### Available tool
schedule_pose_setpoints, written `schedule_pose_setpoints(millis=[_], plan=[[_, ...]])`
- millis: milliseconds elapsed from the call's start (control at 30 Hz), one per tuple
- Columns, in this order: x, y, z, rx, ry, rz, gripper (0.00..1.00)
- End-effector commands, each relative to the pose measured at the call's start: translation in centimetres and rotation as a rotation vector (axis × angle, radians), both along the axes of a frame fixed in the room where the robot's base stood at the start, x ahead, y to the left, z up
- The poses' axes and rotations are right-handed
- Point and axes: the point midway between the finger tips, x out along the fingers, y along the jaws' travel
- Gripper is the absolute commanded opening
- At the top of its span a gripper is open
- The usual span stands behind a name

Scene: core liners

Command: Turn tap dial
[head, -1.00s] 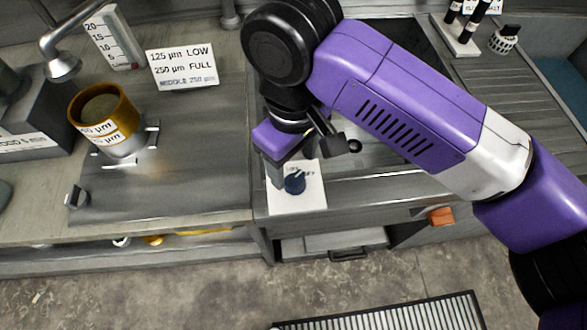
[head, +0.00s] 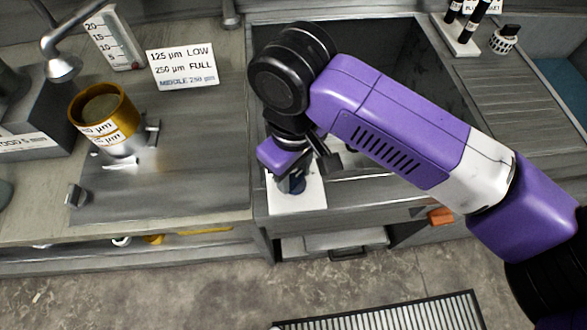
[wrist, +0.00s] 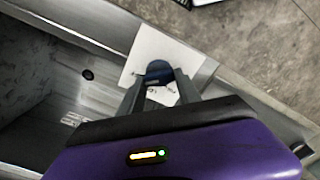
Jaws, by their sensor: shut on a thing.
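The tap dial (head: 292,185) is a dark blue knob on a white plate (head: 285,204) at the front edge of the sink counter. In the head view my gripper (head: 290,176) points down at the dial and partly hides it. In the wrist view the dial (wrist: 158,70) lies between the two grey fingertips of my gripper (wrist: 160,78), which are shut on it. Small printing on the plate is partly covered and too small to read.
The sink basin (head: 385,60) lies behind my gripper. A sign with micron sizes (head: 182,68) stands behind. An orange block (head: 440,216) sits on the front at right.

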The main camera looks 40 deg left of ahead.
Motion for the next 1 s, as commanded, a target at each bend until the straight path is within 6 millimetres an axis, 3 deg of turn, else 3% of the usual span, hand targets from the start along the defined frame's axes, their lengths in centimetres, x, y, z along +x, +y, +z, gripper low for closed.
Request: schedule_pose_setpoints(millis=[367,1000], plan=[[-0.08,0.0,0.18,0.0,0.002,0.085,0.0],[-0.26,-0.09,0.16,-0.001,0.002,0.613,0.0]])
